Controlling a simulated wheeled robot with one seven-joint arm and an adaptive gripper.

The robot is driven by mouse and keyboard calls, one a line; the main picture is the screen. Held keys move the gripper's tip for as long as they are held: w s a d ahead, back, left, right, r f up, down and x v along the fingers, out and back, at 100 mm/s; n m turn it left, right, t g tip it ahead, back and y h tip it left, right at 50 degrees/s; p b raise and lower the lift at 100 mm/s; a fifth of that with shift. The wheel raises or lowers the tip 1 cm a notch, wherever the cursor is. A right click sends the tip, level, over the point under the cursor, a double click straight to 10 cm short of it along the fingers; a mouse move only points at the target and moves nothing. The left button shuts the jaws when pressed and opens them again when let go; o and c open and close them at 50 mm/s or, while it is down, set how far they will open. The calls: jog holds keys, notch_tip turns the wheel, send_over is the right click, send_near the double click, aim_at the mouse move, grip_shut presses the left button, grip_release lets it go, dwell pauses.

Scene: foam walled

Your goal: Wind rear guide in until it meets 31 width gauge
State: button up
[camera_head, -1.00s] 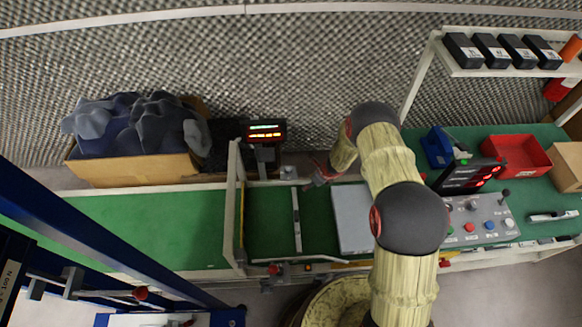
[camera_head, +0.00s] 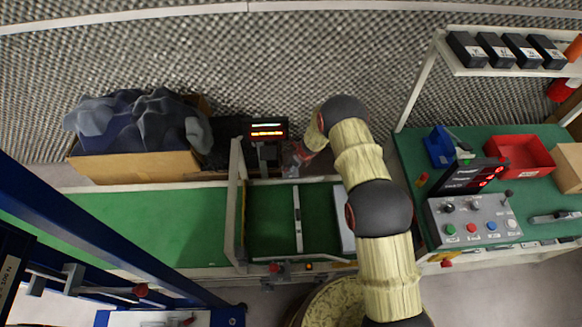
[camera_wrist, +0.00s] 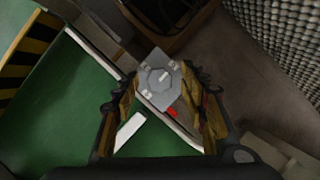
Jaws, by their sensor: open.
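My gripper (camera_wrist: 160,118) is open, its two yellowish fingers on either side of a grey faceted knob (camera_wrist: 158,78) on a grey plate. I cannot tell whether the fingers touch it. In the head view my gripper (camera_head: 300,156) is at the rear edge of the green belt, small and partly blurred. A pale rear rail (camera_wrist: 98,55) runs along the belt edge beside the knob. A white bar (camera_head: 297,218) lies across the belt; whether it is the 31 gauge cannot be told. Dark labelled blocks (camera_head: 465,48) stand on the shelf, their numbers hard to read.
A lit display (camera_head: 267,131) stands behind the belt, close left of my gripper. A white upright frame (camera_head: 235,200) crosses the belt. A grey slab (camera_head: 344,218) is partly hidden by my arm. A control box (camera_head: 470,220) and red bin (camera_head: 522,157) are at right.

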jog(key=shift+f, duration=0.5)
jog(key=shift+a, duration=0.1)
jog(key=shift+c, duration=0.3)
grip_shut()
